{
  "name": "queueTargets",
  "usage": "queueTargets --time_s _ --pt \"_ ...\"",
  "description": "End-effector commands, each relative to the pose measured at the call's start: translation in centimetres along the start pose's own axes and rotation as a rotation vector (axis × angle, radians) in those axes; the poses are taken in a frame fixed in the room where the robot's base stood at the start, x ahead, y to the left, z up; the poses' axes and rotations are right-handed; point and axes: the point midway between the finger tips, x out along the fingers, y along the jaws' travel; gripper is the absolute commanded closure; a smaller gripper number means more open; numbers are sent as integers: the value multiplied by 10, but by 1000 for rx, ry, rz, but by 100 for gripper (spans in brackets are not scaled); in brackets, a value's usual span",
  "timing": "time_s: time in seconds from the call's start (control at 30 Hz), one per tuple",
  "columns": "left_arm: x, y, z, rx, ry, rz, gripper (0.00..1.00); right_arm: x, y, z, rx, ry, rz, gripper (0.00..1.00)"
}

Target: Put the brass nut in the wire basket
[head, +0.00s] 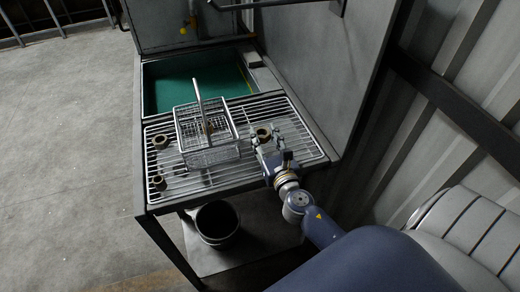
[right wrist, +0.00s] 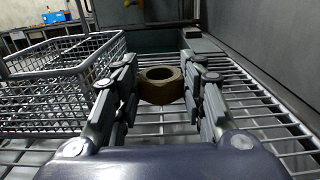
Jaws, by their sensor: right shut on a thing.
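The brass nut (head: 263,133) is a thick brownish ring at the right part of the wire rack. It also shows in the right wrist view (right wrist: 147,92), between the fingers. My right gripper (head: 270,145) is shut on it, one finger on each side, seen in the right wrist view (right wrist: 163,82). Whether the nut touches the rack is hard to tell. The wire basket (head: 222,153) with its upright handle stands left of the gripper on the rack. It is at the left in the right wrist view (right wrist: 60,90). A small brown thing shows within the basket's outline. My left gripper is not in view.
Several other brown ring-like parts, such as one nut (head: 160,141) and another (head: 158,183), lie at the rack's left side. A green-lined basin (head: 165,85) is behind the rack (head: 215,180). A grey panel (head: 325,70) rises at the right. A dark bucket (head: 216,222) stands below.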

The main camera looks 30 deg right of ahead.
Motion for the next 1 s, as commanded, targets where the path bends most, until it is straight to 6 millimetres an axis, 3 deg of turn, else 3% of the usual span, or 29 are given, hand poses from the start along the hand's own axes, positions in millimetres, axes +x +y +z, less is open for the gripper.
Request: queueTargets --time_s 0.3,0.73,0.77,0.83,1.0 --pt "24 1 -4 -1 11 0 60 0 0 -37 0 -1 0 93" --pt "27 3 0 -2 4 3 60 0 0 -41 0 -2 1 93" --pt "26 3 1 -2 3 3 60 0 0 -41 0 0 1 58" --pt "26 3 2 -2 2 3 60 0 0 -40 0 0 1 42" --pt "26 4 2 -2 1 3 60 0 0 -40 0 0 1 42"
